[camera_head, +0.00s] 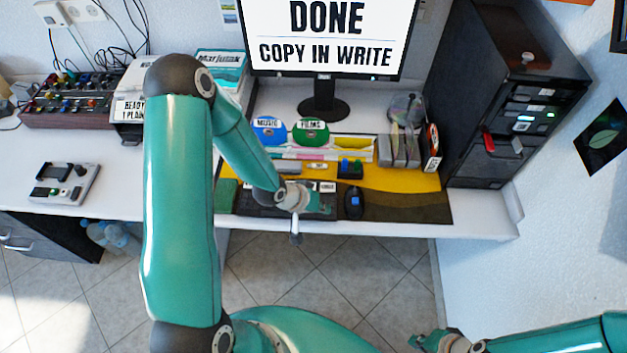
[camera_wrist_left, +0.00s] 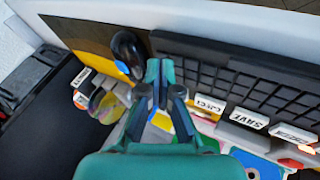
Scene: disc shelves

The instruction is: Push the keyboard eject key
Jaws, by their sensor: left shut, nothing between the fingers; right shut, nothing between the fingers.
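The black keyboard (camera_head: 262,202) lies on the desk, partly hidden by my left arm in the head view. It fills the upper right of the left wrist view (camera_wrist_left: 240,72). A pale key labelled EJECT (camera_wrist_left: 210,104) stands in a row beside the keyboard, with the SAVE key (camera_wrist_left: 249,118) to its right. My left gripper (camera_head: 327,209) is shut and empty over the keyboard's mouse-side end. In the left wrist view its fingertips (camera_wrist_left: 160,68) are left of the EJECT key; contact cannot be told. My right gripper (camera_head: 425,341) is shut and empty, low in the head view, away from the desk.
A black mouse (camera_head: 354,203) sits close beside my left gripper. The monitor (camera_head: 325,38) reads "DONE, COPY IN WRITE". A dark tower with drives (camera_head: 490,100) stands right. Disc holders (camera_head: 312,132) stand behind the keyboard. Open floor (camera_head: 340,275) lies before the desk.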

